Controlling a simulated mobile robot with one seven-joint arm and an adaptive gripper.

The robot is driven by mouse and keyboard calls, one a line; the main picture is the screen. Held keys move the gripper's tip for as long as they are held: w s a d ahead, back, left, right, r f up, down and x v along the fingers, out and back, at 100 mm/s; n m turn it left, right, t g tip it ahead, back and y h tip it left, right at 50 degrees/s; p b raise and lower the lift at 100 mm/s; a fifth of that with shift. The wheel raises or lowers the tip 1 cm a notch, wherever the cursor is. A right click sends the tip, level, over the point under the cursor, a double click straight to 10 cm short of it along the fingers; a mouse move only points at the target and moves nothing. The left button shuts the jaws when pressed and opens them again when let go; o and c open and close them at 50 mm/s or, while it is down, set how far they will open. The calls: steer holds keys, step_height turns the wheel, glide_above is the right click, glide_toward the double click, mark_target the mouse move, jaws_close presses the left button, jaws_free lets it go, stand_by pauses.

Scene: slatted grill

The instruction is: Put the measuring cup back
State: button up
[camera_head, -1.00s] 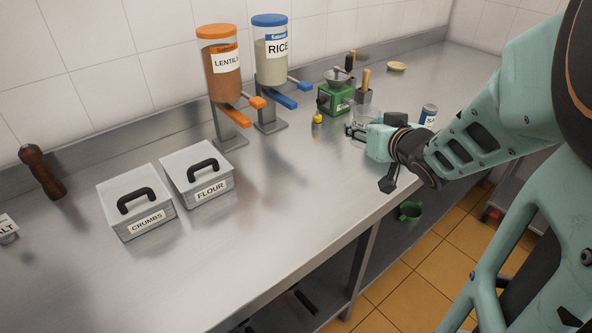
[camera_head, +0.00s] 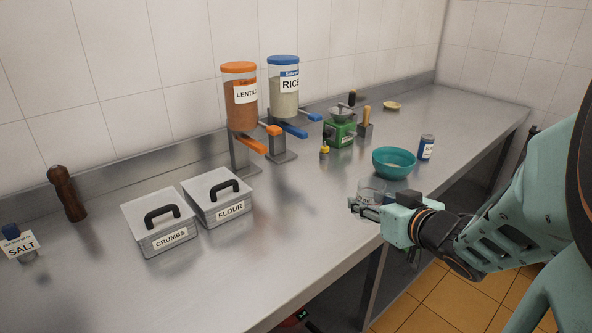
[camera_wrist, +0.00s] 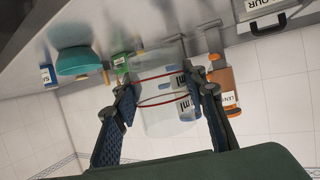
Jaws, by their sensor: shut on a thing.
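The measuring cup (camera_head: 373,187) is clear. In the wrist view it (camera_wrist: 162,105) shows red lines and "ml" marks between my two fingers. My gripper (camera_head: 362,204) is shut on the cup near the front edge of the steel counter. In the head view the gripper partly hides the cup's lower part, and I cannot tell whether its base touches the counter. The wrist view is upside down; my gripper (camera_wrist: 165,98) grips the cup from both sides there.
Flour (camera_head: 217,196) and crumbs (camera_head: 158,223) boxes are left. The counter's (camera_head: 290,235) front middle is clear.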

steer(key=w+a+f+b, duration=0.4)
steer(key=w+f, duration=0.1)
steer(key=w, duration=0.3)
steer(key=b, duration=0.2)
glide_above(326, 226)
steer(key=f, duration=0.4)
steer(key=shift+s+d+f, duration=0.1)
steer(key=shift+s, duration=0.1)
steer(key=f, duration=0.1)
steer(key=f+b, duration=0.1)
steer(key=f, duration=0.1)
steer(key=shift+w+a+f, duration=0.2)
steer(key=shift+w, duration=0.15)
steer(key=shift+f, duration=0.25)
steer(key=shift+f+b, duration=0.25)
steer(key=shift+b, duration=0.05)
steer(key=o, duration=1.3)
steer(key=shift+r, duration=0.1)
steer(key=shift+c, duration=0.2)
steer(key=shift+r, duration=0.15)
